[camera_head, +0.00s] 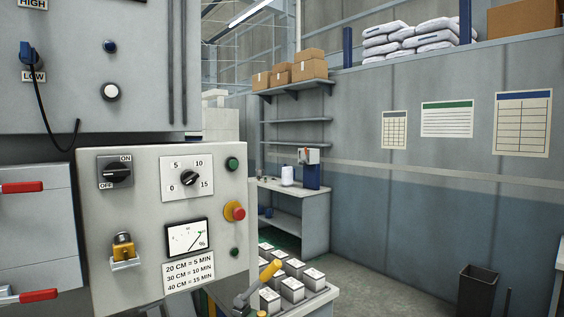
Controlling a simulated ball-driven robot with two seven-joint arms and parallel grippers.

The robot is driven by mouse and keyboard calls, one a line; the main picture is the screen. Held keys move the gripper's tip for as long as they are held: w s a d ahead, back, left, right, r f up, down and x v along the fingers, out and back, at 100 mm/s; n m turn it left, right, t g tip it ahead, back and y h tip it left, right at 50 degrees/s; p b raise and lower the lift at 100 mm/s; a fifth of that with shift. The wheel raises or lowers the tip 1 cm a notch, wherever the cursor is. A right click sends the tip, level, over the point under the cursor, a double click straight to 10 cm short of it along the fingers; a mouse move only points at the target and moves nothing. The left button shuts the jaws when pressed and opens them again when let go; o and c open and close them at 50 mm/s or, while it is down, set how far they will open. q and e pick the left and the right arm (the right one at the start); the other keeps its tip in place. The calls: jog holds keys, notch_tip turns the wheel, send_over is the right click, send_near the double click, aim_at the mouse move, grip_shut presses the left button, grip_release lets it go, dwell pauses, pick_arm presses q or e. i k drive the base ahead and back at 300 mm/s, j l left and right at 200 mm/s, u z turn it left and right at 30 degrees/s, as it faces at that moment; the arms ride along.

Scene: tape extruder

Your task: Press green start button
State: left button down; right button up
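A light grey control panel (133,230) stands at the left. A round dark green button (232,163) sits at the panel's upper right. A second, smaller dark green round part (235,252) is at the lower right; I cannot tell whether it is a button or a lamp. Neither green part has a readable label. A red mushroom button on a yellow base (235,211) sits between them. Neither of my grippers shows in the head view.
The panel also has an ON/OFF rotary switch (116,172), a dial (188,178), a gauge (187,238) and a brass-coloured lock (124,248). A table with several boxes (292,289) and a yellow-handled lever (270,271) stand right of it. Floor at the right is partly clear.

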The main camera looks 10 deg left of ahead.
aim_at(233, 164)
jog(key=i+l, duration=0.25)
jog(key=i, duration=0.15)
jog(key=i+l, duration=0.3)
jog(key=i, duration=0.15)
jog(key=z, duration=0.05)
